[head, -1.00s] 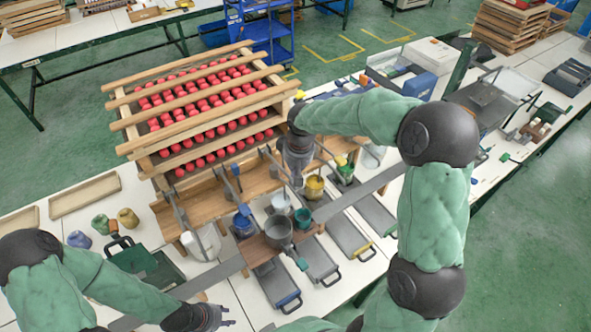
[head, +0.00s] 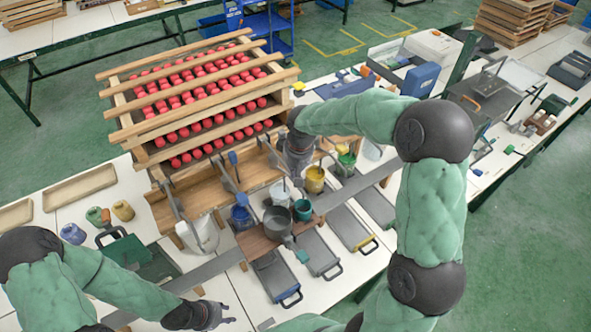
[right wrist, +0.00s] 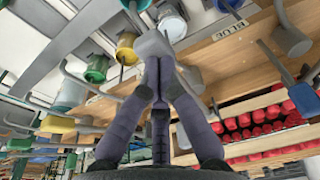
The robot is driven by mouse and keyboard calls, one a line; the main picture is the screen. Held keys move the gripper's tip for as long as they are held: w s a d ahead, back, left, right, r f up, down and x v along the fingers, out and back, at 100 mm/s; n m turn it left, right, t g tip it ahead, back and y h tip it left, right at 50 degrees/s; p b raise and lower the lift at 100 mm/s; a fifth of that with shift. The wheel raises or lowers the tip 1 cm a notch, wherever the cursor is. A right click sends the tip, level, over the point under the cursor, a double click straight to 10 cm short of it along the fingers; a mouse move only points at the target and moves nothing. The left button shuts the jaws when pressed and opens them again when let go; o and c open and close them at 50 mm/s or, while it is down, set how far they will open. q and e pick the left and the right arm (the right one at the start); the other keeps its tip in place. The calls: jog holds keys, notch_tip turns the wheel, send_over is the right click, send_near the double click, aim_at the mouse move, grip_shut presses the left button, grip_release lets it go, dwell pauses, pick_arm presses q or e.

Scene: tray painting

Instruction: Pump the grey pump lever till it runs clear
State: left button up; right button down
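My right gripper (head: 297,172) is over the wooden pump stand, behind the dark grey pot (head: 277,221). In the right wrist view its fingers (right wrist: 157,80) come together on a pale grey block, which looks like the grip of the grey pump lever (right wrist: 153,43). In the head view the gripper hides most of this lever. A pale grey bucket (head: 280,194) stands just below it. The pot sits on a wooden board (head: 256,246) on the metal rail; its contents are not clear. My left gripper (head: 217,315) is open and empty over the front of the table.
Blue (head: 241,216), yellow (head: 315,180) and green (head: 346,160) paint buckets stand along the stand. A teal cup (head: 302,209) is beside the pot. Grey trays (head: 317,251) lie in front. A wooden rack (head: 125,137) of red pieces rises behind.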

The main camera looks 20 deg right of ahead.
jog(key=shift+f+b, duration=1.75)
jog(key=shift+f, duration=0.75)
notch_tip(320, 180, up, 11)
jog(key=p, duration=0.7)
jog(key=shift+r, duration=0.15)
